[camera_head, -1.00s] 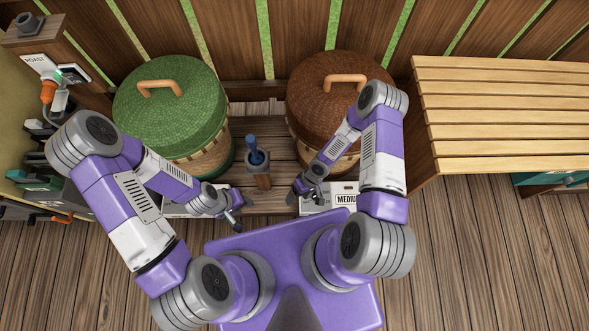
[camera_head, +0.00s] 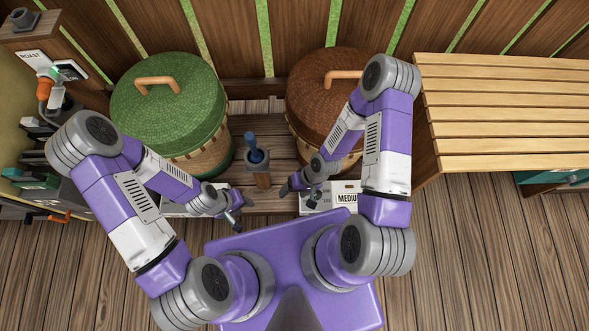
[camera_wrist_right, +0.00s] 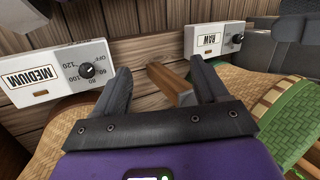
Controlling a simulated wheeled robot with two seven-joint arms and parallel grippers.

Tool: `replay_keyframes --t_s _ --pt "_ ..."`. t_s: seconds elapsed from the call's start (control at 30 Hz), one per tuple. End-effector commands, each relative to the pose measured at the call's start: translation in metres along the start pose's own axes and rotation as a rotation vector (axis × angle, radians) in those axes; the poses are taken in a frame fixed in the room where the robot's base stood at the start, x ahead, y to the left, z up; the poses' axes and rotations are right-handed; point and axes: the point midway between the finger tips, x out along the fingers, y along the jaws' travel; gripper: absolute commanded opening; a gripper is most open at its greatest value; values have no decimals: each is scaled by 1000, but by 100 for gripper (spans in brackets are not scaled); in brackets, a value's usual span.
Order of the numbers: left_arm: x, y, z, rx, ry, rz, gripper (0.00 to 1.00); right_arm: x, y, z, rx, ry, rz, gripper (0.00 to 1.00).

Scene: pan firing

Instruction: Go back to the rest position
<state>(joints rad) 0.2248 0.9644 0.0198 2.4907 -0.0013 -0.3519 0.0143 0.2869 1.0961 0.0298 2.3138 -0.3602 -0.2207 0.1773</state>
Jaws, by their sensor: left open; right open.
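My left gripper (camera_head: 237,211) is open and empty in the head view, low in front of the green-lidded basket (camera_head: 168,110). My right gripper (camera_head: 297,190) is open and empty, in front of the brown-lidded basket (camera_head: 325,90) and left of the white box marked MEDIUM (camera_head: 345,198). In the right wrist view the two dark fingers of my right gripper (camera_wrist_right: 158,85) stand wide apart with nothing between them touching. The MEDIUM box (camera_wrist_right: 60,72) shows at the left there and a white box marked RAW (camera_wrist_right: 213,39) at the upper right.
A wooden post with a blue-handled tool (camera_head: 256,158) stands between the baskets. A slatted wooden bench (camera_head: 500,110) is at the right. A roasting station marked ROAST (camera_head: 40,65) is at the left. The plank floor (camera_head: 500,260) at the lower right is clear.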

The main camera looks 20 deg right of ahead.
Motion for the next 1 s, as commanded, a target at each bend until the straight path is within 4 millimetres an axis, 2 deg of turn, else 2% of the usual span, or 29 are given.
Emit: replay_keyframes --t_s 0.47,0.57,0.67,0.9,1.0 --pt "0 0 0 0 0 0 43 0 0 0 -1 0 0 73" --pt "-4 2 0 0 0 0 43 -5 -2 0 3 2 2 73" --pt "-20 8 1 0 0 0 43 -26 -11 3 19 15 11 73" --pt "-70 26 3 0 1 0 43 -96 -36 15 89 64 61 73" --pt "-82 31 4 0 0 0 43 -113 -40 18 110 79 81 73"
